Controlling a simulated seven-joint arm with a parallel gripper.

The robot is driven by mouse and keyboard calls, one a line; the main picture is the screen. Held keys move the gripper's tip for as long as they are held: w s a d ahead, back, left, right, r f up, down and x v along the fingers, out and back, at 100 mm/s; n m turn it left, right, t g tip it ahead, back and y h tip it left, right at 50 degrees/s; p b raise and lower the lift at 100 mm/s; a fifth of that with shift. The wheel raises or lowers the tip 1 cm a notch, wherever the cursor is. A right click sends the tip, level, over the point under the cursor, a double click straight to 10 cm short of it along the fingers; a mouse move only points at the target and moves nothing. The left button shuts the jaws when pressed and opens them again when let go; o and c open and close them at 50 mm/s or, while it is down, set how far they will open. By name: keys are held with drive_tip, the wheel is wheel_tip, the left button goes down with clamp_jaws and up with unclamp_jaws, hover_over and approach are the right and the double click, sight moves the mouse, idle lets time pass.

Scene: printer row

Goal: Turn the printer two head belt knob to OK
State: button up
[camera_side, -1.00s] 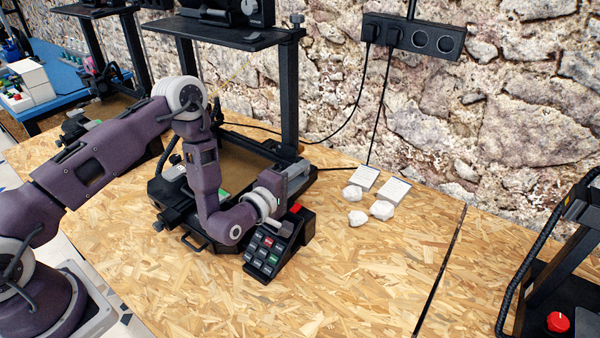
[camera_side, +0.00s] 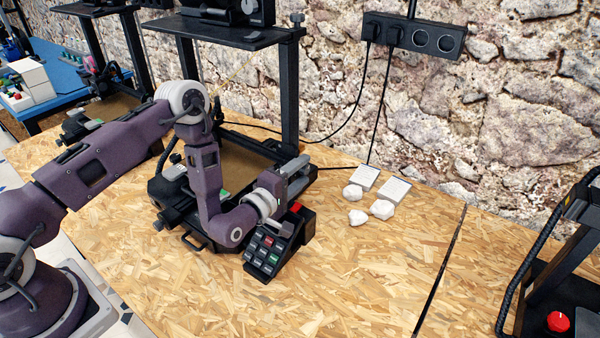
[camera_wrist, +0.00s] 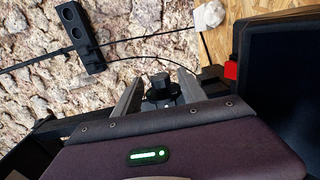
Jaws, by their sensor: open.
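A dark knob (camera_wrist: 160,86) shows in the wrist view, at the end of the printer's frame. It sits between the two fingers of my gripper (camera_wrist: 158,95), with a gap visible on each side, so my gripper is open around it. In the side view my gripper (camera_side: 298,178) is at the front right corner of the middle printer (camera_side: 290,95), beside its upright. There the knob is hidden by my gripper and the frame. The knob's markings are too small to read.
A black keypad box (camera_side: 270,250) with a red button (camera_side: 295,208) stands just below my gripper. White pieces (camera_side: 382,209) and cards (camera_side: 364,177) lie to the right. A wall socket strip (camera_side: 413,36) has hanging cables. Another printer (camera_side: 560,260) stands far right. The front board is clear.

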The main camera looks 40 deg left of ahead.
sight(301, 172)
drive_tip(key=s, duration=0.5)
drive_tip(key=shift+s+r, duration=0.2)
wheel_tip(301, 172, up, 7)
drive_tip(key=shift+w, duration=0.2)
